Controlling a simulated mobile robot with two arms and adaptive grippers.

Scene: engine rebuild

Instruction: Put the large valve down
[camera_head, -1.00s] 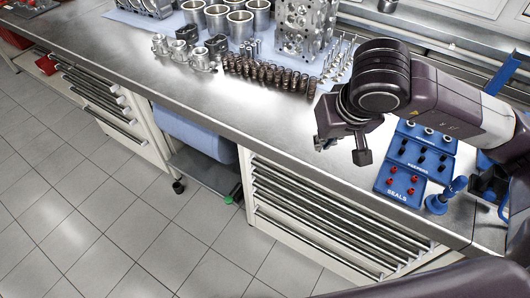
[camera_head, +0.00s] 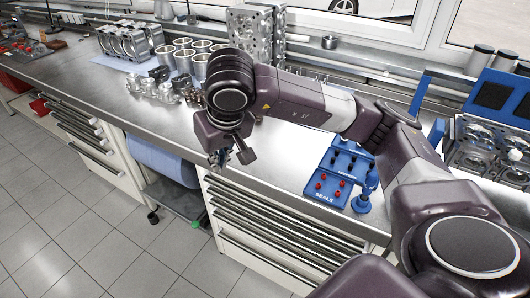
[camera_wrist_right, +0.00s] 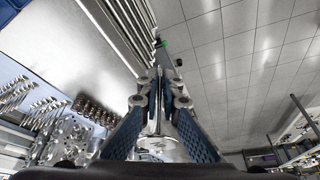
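My right gripper (camera_head: 230,158) hangs over the front edge of the workbench (camera_head: 290,168) in the head view. In the right wrist view its two blue-padded fingers (camera_wrist_right: 160,100) are close together around a thin, bright metal piece (camera_wrist_right: 157,128) that widens towards the palm; it looks like the large valve, mostly hidden by the fingers. Other valves (camera_wrist_right: 42,112) stand in rows on the bench at the left of the wrist view, apart from the gripper. My left gripper is in neither view.
A blue seals tray (camera_head: 327,188) and a blue stand (camera_head: 367,190) are right of the gripper. Bare bench lies between.

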